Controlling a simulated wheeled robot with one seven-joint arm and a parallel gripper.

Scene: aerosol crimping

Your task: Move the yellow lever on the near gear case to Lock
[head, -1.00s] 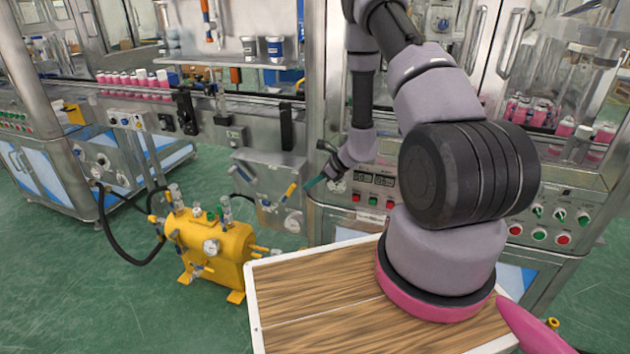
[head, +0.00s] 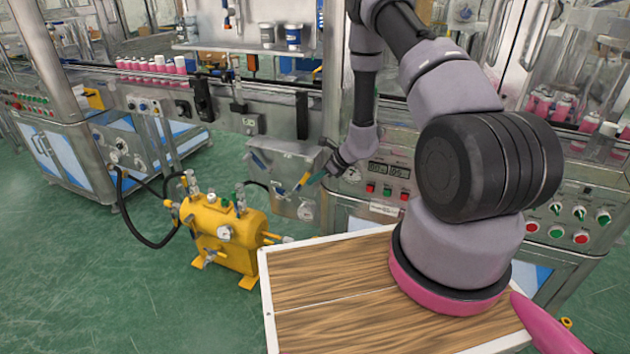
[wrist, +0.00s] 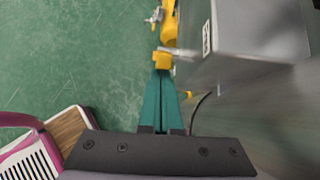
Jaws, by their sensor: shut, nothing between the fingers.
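The near gear case (head: 283,152) is a grey metal box on the front of the machine line, left of my arm. Its yellow lever (head: 302,181) slants on the front face; in the wrist view a yellow block (wrist: 163,59), likely its end, shows at my fingertips. The case (wrist: 258,38) fills the upper right there. My gripper (head: 314,179) has teal fingers, shut and empty, just right of the lever. In the wrist view my gripper (wrist: 161,76) points up at the yellow block. Whether they touch is unclear. The Lock marking is not readable.
A yellow tank (head: 222,233) with valves and a black hose stands on the floor, lower left. A panel with buttons and displays (head: 388,169) is right of my gripper. Green floor (head: 70,270) is open at left.

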